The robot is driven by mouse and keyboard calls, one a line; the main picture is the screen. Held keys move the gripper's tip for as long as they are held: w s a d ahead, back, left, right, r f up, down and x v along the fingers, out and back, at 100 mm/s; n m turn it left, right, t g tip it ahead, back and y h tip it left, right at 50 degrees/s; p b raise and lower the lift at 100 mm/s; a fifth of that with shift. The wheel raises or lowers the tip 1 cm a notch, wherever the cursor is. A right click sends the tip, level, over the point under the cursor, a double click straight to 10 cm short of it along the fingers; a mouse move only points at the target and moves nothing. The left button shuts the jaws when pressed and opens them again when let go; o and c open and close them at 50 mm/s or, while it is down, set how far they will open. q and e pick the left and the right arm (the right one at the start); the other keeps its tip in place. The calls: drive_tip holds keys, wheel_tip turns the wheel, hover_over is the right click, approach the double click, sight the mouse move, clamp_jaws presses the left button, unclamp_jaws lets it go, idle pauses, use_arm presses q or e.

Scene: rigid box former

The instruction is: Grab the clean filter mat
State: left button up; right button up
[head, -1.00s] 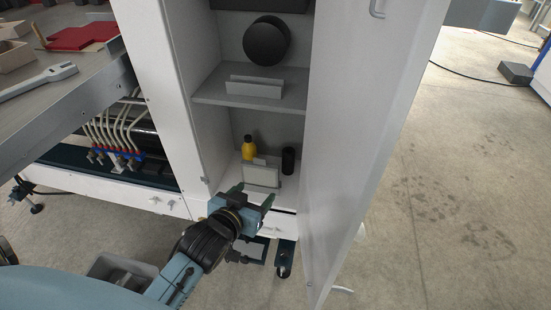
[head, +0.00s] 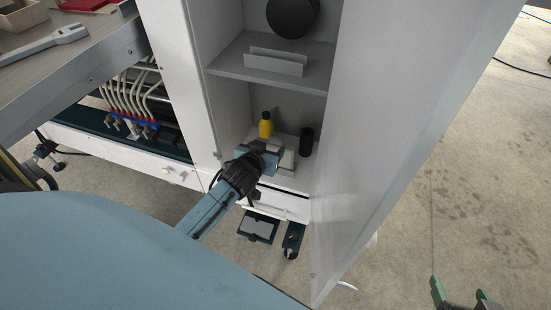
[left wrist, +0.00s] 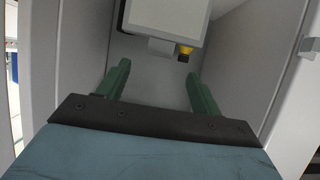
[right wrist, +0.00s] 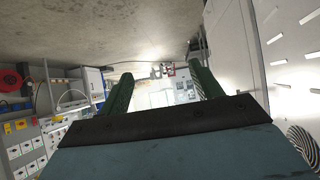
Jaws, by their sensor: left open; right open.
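My right gripper (head: 461,296) is open and empty over the floor at the lower right, outside the cabinet door.
The open door (head: 400,110) bounds the right side. A workbench (head: 85,62) stands at left.

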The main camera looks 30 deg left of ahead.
sight(275, 140)
use_arm(q)
drive_tip(key=shift+b+x, duration=0.5)
drive_tip(key=shift+x, duration=0.65)
drive_tip(key=shift+b+x, duration=0.7)
drive_tip(key=shift+x, duration=0.25)
drive_tip(key=shift+b+x, duration=0.8)
drive_tip(key=shift+x, duration=0.45)
drive_tip(key=shift+w+f, duration=0.1)
drive_tip(key=shift+w, duration=0.05)
use_arm(e)
drive_tip(key=w+a+r+t+y, duration=0.1)
drive_tip(key=a+r+t+y, duration=0.1)
drive_tip(key=r+t, duration=0.4)
drive_tip(key=w+a+r+t+y, duration=0.1)
drive_tip(key=r+t, duration=0.4)
drive_tip(key=r, duration=0.5)
drive_tip(key=shift+a+r+n+t+y, duration=0.3)
drive_tip(key=shift+a+t+y, duration=0.1)
drive_tip(key=shift+y, duration=0.2)
drive_tip(key=shift+w, duration=0.1)
use_arm(q)
drive_tip(key=c, duration=1.4)
